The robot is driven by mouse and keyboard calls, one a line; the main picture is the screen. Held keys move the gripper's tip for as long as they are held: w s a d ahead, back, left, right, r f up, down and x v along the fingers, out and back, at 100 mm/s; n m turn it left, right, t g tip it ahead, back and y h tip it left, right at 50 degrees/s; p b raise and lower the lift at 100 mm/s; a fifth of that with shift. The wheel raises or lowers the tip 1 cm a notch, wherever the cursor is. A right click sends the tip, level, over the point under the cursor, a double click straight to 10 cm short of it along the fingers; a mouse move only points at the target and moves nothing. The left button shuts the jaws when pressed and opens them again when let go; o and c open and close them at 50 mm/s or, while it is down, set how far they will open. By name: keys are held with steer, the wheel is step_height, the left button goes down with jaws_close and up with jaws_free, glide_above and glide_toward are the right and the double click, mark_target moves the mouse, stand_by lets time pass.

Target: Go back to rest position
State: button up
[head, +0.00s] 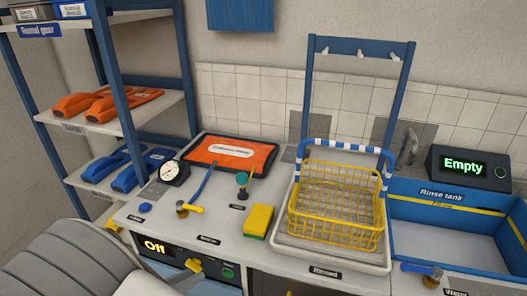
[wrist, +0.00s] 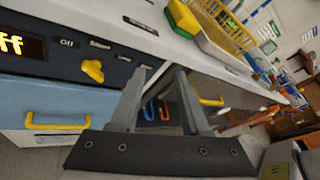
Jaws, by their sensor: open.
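My gripper (wrist: 162,73) shows in the wrist view, its two grey fingers apart with nothing held between them. It is in front of the bench's front face, below the worktop edge and to the right of the yellow knob (wrist: 92,70). In the head view my gripper cannot be made out. The yellow wire basket (head: 335,208) with a blue-and-white handle stands in a white tray (head: 290,247) on the worktop. The gauge (head: 172,172) stands at the worktop's left.
The blue rinse tank (head: 420,225) is at the right, below a display (head: 467,168) reading "Empty". A yellow-green sponge (head: 258,221) lies left of the tray. A shelf rack (head: 130,125) with orange and blue fins stands at the left. A yellow drawer handle (wrist: 58,122) sticks out near my gripper.

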steer(key=w+d+r+m+g+y+p, duration=0.3)
steer(key=d+r+m+g, duration=0.6)
steer(key=d+r+m, duration=0.95)
steer(key=s+d+r+m+t+y+p, duration=0.3)
steer(key=s+d+r+m+y+p, duration=0.2)
steer(key=s+d+r+m, duration=0.5)
steer(key=d+r+m+y, duration=0.1)
steer(key=d+m, duration=0.2)
steer(key=m, duration=0.2)
steer(key=shift+s+d+r+y, duration=0.15)
steer(key=shift+s+r+y, duration=0.15)
steer(key=shift+s+y, duration=0.1)
